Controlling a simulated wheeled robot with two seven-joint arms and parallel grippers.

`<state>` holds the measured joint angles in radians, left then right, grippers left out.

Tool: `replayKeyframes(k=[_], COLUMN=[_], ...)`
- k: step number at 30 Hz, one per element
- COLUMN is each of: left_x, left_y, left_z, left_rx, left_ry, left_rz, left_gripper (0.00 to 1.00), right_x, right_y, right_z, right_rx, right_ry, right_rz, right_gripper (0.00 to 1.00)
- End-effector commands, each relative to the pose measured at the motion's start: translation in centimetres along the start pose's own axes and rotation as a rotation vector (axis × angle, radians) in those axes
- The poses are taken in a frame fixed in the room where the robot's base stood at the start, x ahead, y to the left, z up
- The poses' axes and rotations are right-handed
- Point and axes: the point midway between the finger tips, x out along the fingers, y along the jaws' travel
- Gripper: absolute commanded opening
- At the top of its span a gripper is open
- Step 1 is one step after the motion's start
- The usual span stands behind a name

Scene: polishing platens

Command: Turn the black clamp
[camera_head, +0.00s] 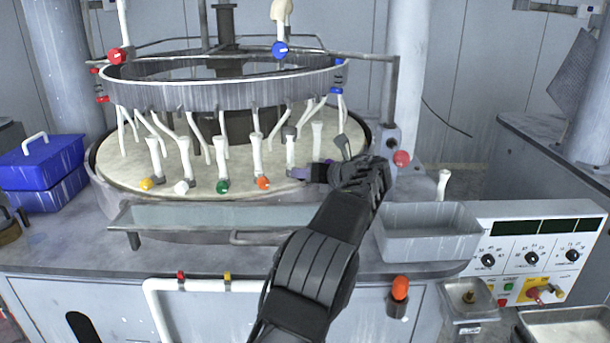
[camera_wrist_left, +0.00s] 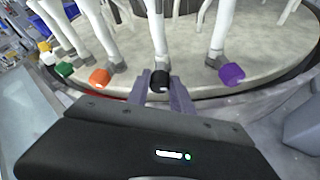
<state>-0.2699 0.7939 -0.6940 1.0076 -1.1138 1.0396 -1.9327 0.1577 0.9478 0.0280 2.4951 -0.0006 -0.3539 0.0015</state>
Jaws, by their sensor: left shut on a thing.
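The black clamp (camera_wrist_left: 159,80) sits at the foot of a white hose on the platen's near rim in the left wrist view. My left gripper (camera_wrist_left: 160,93) has its two purple-grey fingers on either side of it, shut on it. In the head view my left gripper (camera_head: 297,173) reaches the rim just right of the orange clamp (camera_head: 263,183) and hides the black clamp. In the wrist view the orange clamp (camera_wrist_left: 99,77) is to the left and a purple clamp (camera_wrist_left: 231,73) to the right, both apart from the fingers. My right gripper is not in view.
Yellow (camera_head: 146,184), white (camera_head: 181,187) and green (camera_head: 222,186) clamps line the rim further left. A metal ring (camera_head: 220,93) with hoses stands above the platen. A grey tray (camera_head: 428,246) and a control panel (camera_head: 540,250) are at right, blue boxes (camera_head: 40,172) at left.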

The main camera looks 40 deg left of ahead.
Motion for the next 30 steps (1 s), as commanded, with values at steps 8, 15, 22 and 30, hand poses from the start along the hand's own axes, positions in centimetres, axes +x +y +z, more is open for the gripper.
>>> replayKeyframes(k=[8, 15, 22, 30], left_x=[0.0, 0.1, 0.1, 0.1], left_y=[0.0, 0.2, 0.3, 0.5], left_z=[-0.1, -0.3, -0.4, -0.3], left_rx=[-0.084, -0.234, -0.395, -0.527], left_ry=[-0.001, 0.000, -0.001, -0.001], left_rz=[-0.037, -0.098, -0.164, -0.219], left_gripper=[0.00, 0.00, 0.00, 0.00], right_x=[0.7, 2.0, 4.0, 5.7], right_y=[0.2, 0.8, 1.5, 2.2], right_z=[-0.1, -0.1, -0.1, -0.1], right_rx=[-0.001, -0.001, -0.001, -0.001], right_ry=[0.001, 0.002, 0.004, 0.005], right_rz=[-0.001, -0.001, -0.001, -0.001], right_gripper=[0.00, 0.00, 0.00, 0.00])
